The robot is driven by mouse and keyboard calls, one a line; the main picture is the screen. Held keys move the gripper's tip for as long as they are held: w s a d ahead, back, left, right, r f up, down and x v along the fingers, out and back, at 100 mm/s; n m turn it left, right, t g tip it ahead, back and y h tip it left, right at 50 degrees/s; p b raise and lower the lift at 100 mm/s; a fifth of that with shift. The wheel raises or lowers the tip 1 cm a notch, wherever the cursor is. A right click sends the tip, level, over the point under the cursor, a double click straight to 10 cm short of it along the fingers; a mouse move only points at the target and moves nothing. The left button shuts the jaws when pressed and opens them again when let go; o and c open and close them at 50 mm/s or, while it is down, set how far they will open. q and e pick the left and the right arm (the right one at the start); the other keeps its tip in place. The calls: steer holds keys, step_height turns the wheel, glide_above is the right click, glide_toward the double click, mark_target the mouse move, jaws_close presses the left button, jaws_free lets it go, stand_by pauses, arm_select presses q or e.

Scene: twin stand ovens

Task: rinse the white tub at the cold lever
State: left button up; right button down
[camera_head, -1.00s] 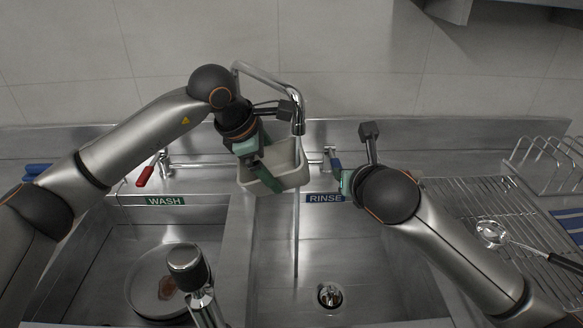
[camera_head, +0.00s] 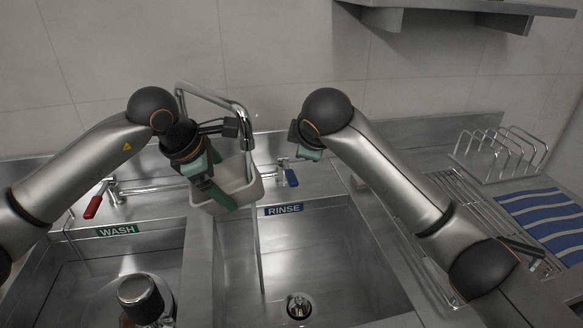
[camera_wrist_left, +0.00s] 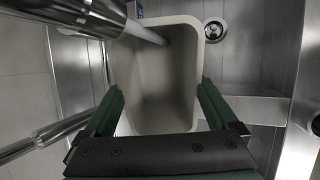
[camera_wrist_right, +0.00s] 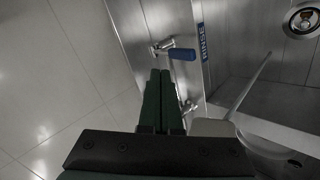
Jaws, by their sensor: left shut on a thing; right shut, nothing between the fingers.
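My left gripper (camera_head: 213,190) is shut on the white tub (camera_head: 240,188) and holds it up beneath the tall spout (camera_head: 245,135), above the sinks. In the left wrist view, water (camera_wrist_left: 148,34) runs from the spout into the tub (camera_wrist_left: 160,95), which is open towards that camera. In the head view a thin stream (camera_head: 259,250) shows below the tub, down into the rinse sink. The cold lever (camera_head: 291,178) is blue, by the RINSE label; it also shows in the right wrist view (camera_wrist_right: 182,54). My right gripper (camera_head: 308,153) is shut and empty, above and beside this lever, apart from it.
The red lever (camera_head: 95,203) stands by the WASH label at the left. The rinse sink (camera_head: 350,270) is empty around its drain (camera_head: 298,306). A wire rack (camera_head: 500,150) and a blue striped cloth (camera_head: 545,225) lie at the right. The wall is close behind the taps.

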steer(key=r+m+g, duration=0.1)
steer(key=r+m, duration=0.1)
steer(key=m, duration=0.4)
steer(key=m+g, duration=0.1)
steer(key=m, duration=0.7)
glide_above(289, 173)
steer(key=s, duration=0.2)
steer(key=f, duration=0.7)
steer(key=shift+d, duration=0.25)
step_height(289, 173, down, 2)
steer(key=shift+s+f, duration=0.25)
steer(key=shift+f, duration=0.55)
